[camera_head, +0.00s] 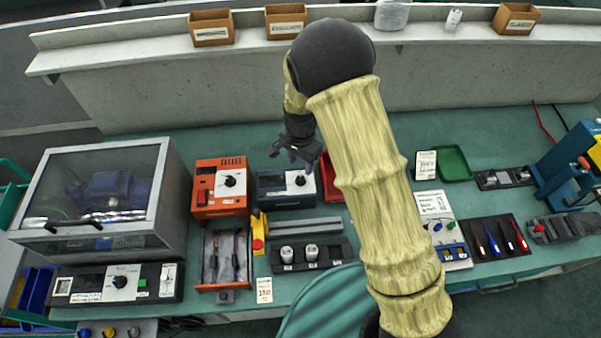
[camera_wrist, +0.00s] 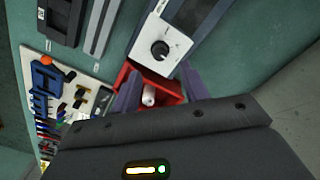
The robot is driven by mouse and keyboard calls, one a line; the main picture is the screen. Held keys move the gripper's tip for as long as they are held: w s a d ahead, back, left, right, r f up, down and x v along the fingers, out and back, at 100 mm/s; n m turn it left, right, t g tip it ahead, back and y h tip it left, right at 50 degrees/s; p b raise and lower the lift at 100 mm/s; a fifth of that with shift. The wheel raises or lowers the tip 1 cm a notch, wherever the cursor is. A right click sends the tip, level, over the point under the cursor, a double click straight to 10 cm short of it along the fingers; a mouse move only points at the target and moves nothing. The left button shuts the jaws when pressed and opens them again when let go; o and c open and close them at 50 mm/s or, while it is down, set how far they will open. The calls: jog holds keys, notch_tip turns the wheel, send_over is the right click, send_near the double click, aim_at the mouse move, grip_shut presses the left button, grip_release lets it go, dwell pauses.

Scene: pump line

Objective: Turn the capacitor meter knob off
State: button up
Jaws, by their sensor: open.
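The capacitor meter appears to be the dark blue box (camera_head: 270,190) with a white panel and a round black knob (camera_head: 299,180). In the wrist view its knob (camera_wrist: 160,49) sits on the white panel (camera_wrist: 176,42), with a pointer mark too small to read surely. My gripper (camera_head: 299,164) is over the back edge of the meter, above the knob's level. In the wrist view my gripper (camera_wrist: 160,88) is open, its two purple fingers apart and empty. The knob lies beyond the fingertips, not touched by them.
A red bin (camera_wrist: 174,87) with a white cylinder stands right beside the meter. An orange instrument (camera_head: 221,186) with its own knob stands to its left. A rail and a block with two silver cylinders (camera_head: 311,254) lie in front. Green bench surface shows behind the meter.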

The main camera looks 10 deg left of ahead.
aim_at(300, 178)
notch_tip(300, 178, down, 7)
jog(key=shift+r+p, duration=0.1)
jog(key=shift+p, duration=0.5)
grip_shut()
